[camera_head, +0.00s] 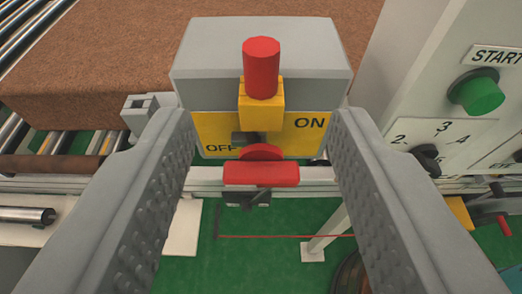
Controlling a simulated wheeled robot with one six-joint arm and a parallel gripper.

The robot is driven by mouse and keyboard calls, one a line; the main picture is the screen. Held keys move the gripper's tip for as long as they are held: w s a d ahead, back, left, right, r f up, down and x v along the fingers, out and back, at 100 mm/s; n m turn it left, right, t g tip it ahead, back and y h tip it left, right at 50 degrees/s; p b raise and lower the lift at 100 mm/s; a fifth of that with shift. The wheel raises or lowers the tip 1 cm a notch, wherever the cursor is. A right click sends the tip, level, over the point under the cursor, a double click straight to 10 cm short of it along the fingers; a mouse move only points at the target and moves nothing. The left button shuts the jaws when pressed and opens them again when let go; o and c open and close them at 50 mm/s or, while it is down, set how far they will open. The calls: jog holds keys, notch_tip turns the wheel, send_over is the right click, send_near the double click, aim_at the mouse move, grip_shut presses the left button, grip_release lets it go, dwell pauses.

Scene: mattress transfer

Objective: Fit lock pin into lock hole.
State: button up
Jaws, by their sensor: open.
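A grey switch box (300,45) with a yellow OFF/ON plate (305,135) is straight ahead. In front of it stands a red cylinder (261,68) on a yellow block (261,102), which look like the lock pin's handle, though I cannot be sure. A short dark grey piece (245,138) shows under the block. Below is a red bar-shaped knob (261,174) with a dark metal piece (246,198) under it. I cannot make out the lock hole. My gripper (261,122) is open, its ribbed fingers on either side of these parts, holding nothing.
A white control panel (420,60) with a green START button (478,92) and a black numbered dial (427,157) is at right. A brown mattress (110,55) lies behind at left, beside conveyor rollers (22,28). Below is green floor (250,265) with a thin red line.

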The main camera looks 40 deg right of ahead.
jog(key=shift+v, duration=2.6)
